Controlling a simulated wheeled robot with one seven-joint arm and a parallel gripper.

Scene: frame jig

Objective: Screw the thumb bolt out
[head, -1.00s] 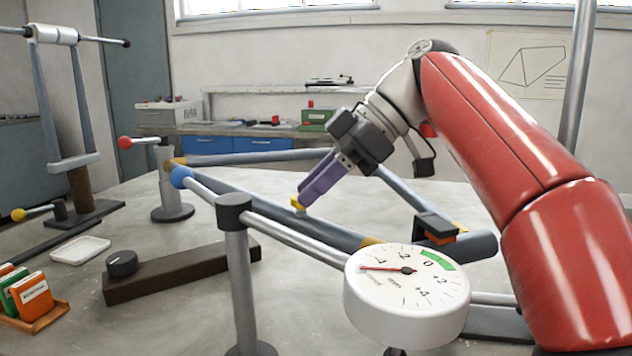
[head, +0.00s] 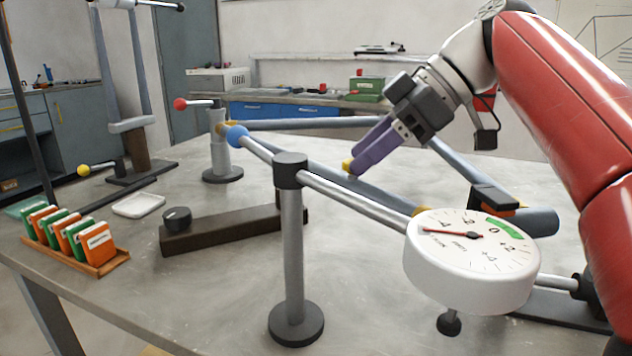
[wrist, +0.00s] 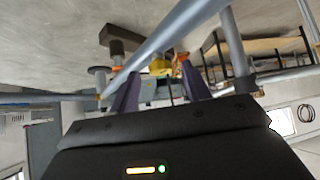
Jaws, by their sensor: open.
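My gripper (head: 368,158) reaches down from the right with two purple fingers, over the grey-blue tubes of the frame. The fingers are open. A small yellow piece (head: 347,165), which may be the thumb bolt's head, shows at the fingertips. In the wrist view a yellow part (wrist: 160,66) lies between and just beyond the two fingers of my gripper (wrist: 156,90). I cannot tell whether the fingers touch it. The bolt's shank is hidden. The frame tube (head: 375,195) runs below the fingers toward the lower right.
A white dial gauge (head: 470,265) stands in front, its red needle left of the green band. A brown bar (head: 225,232) with a black knob (head: 177,218), a white dish (head: 139,205) and a booklet rack (head: 110,262) stand left.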

